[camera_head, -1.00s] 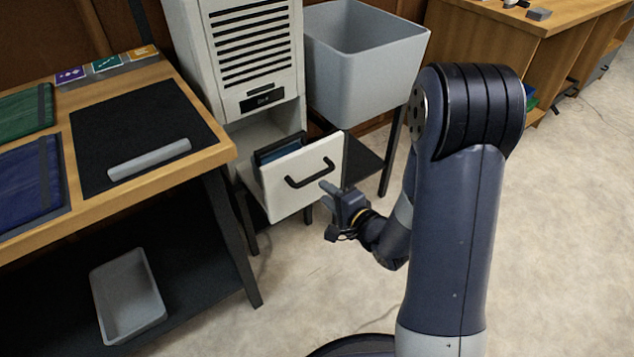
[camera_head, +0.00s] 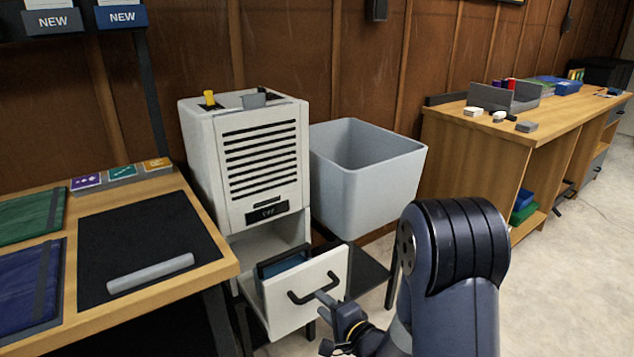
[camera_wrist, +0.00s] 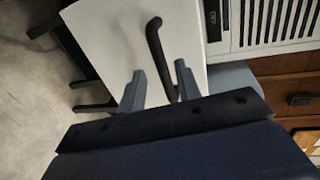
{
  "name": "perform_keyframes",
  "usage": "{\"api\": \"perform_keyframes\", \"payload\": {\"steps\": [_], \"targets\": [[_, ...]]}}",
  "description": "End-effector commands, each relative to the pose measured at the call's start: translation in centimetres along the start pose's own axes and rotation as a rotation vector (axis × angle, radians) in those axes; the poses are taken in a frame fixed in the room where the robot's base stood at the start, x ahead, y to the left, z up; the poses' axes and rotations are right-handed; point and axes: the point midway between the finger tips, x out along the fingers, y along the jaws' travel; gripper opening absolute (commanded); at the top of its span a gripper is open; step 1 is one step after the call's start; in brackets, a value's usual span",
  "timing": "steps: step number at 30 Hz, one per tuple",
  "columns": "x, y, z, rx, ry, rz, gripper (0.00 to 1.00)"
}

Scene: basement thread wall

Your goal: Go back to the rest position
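My gripper (camera_head: 324,302) is low in front of the white cabinet's drawer. In the wrist view my gripper (camera_wrist: 158,72) is open, its two grey fingers apart, with the black drawer handle (camera_wrist: 157,45) running between them. I cannot tell whether either finger touches the handle. The drawer (camera_head: 280,301) is pulled out, and its black handle (camera_head: 313,292) is right at my fingertips in the head view. A blue item (camera_head: 287,265) shows inside the drawer. The drawer's white front (camera_wrist: 115,35) also shows in the wrist view.
A grey bin (camera_head: 365,190) stands right of the white cabinet (camera_head: 215,150). A wooden bench (camera_head: 225,262) with a black mat and a grey bar is at left. Another wooden desk (camera_head: 490,140) stands at the back right. The floor (camera_head: 560,270) at right is clear.

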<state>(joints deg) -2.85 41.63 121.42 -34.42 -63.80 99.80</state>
Motion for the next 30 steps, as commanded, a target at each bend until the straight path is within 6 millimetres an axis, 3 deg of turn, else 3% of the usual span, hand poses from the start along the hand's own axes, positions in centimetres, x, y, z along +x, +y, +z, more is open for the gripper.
{"api": "perform_keyframes", "payload": {"steps": [6,12,30], "targets": [[3.8,0.1,0.1,0.000,-0.002,-0.002,0.32],[5.5,0.0,0.1,0.000,-0.001,-0.002,0.32],[5.5,-0.5,-0.2,-0.011,0.012,-0.005,0.32]]}}
